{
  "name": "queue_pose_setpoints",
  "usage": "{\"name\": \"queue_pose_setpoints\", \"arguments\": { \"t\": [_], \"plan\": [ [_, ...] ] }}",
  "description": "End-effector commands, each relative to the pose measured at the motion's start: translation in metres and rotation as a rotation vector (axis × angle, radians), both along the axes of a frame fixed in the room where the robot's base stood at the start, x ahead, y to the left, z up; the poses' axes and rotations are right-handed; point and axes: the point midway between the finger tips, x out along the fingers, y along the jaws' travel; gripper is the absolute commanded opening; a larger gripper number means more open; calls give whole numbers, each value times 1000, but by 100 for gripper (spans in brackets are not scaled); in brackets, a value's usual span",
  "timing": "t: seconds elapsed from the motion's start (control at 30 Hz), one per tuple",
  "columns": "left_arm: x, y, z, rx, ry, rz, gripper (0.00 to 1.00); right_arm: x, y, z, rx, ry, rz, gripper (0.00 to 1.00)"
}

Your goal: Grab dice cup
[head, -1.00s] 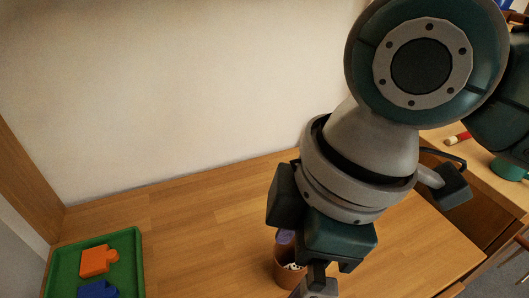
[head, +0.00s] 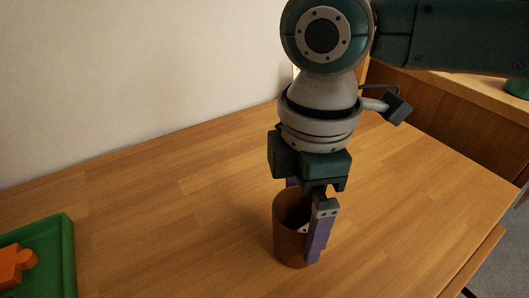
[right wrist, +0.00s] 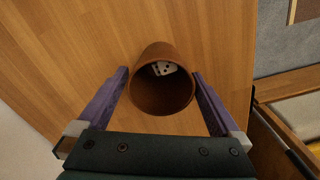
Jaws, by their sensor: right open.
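The dice cup (head: 288,238) is a brown, open-topped cup standing upright on the wooden table. In the right wrist view the cup (right wrist: 162,98) shows its open mouth, with white dice (right wrist: 158,69) with dark pips inside. My right gripper (head: 306,222) is open, with its purple fingers on either side of the cup. In the right wrist view the right gripper's fingers (right wrist: 160,85) flank the cup with small gaps showing. In the head view one finger stands in front of the cup and the other is mostly hidden behind it. My left gripper is not in view.
A green tray (head: 66,262) with an orange puzzle-like piece (head: 14,264) lies at the left on the wooden table (head: 160,235). The table around the cup is clear. A wall stands behind it, and another wooden surface (head: 450,85) is at the back right.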

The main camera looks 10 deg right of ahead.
Motion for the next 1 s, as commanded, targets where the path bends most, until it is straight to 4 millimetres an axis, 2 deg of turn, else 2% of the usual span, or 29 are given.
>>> {"name": "queue_pose_setpoints", "arguments": {
  "t": [0.1,0.2,0.3,0.53,1.0],
  "plan": [
    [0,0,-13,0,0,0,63,-2,1,-24,-1,1,1,100],
    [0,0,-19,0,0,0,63,-2,1,-37,0,1,0,100],
    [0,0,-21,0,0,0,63,-2,1,-44,0,0,0,100],
    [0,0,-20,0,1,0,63,-2,1,-43,0,-1,0,100],
    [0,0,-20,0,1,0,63,-2,1,-43,0,-1,0,47]
  ]
}}
